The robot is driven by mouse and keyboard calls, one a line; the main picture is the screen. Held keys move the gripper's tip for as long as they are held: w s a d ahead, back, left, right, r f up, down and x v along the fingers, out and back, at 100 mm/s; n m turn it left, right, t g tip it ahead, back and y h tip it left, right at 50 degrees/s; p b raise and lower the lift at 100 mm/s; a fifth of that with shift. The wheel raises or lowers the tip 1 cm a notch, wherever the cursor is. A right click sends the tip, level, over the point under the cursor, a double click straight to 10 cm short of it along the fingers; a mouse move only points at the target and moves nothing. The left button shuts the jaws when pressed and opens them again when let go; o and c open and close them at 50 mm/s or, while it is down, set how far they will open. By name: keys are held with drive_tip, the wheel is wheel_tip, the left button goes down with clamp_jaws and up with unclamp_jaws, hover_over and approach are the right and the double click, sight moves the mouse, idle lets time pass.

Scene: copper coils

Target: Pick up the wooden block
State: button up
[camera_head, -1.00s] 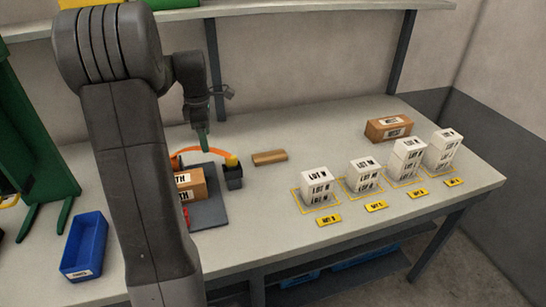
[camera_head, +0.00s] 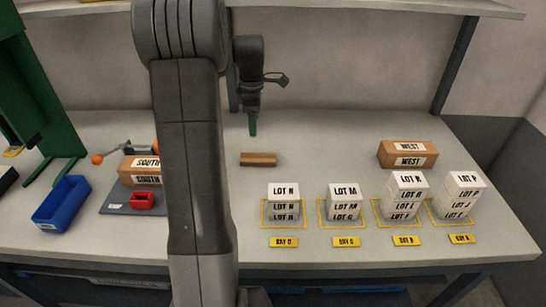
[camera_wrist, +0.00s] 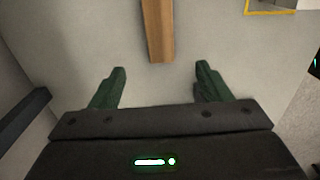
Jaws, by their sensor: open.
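The wooden block (camera_head: 258,159) is a small brown bar lying flat on the grey table, left of the white lot boxes. In the wrist view the block (camera_wrist: 157,28) runs from the top edge down, its near end between the lines of the two fingers and just beyond the tips. My gripper (camera_head: 253,128) is above the table, over and slightly behind the block in the head view. In the wrist view my gripper (camera_wrist: 161,70) has its two green fingers wide apart, with nothing between them.
White lot stacks (camera_head: 283,202) stand in yellow-outlined bays at the front right. A cardboard WEST box (camera_head: 407,154) is behind them. A blue bin (camera_head: 62,203), a SOUTH box (camera_head: 140,170) and a red tray (camera_head: 142,201) are at left. Table around the block is clear.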

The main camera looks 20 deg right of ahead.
hover_over(260, 157)
drive_tip(key=f, duration=0.5)
drive_tip(key=a+f, duration=0.1)
drive_tip(key=f, duration=0.2)
drive_tip(key=shift+w+f, duration=0.3)
drive_tip(key=f, duration=0.3)
drive_tip(key=d+f+p, duration=0.1)
drive_tip(key=shift+s+f, duration=0.15)
drive_tip(key=shift+s, duration=0.15)
drive_tip(key=shift+f, duration=0.5)
drive_tip(key=c, duration=1.1)
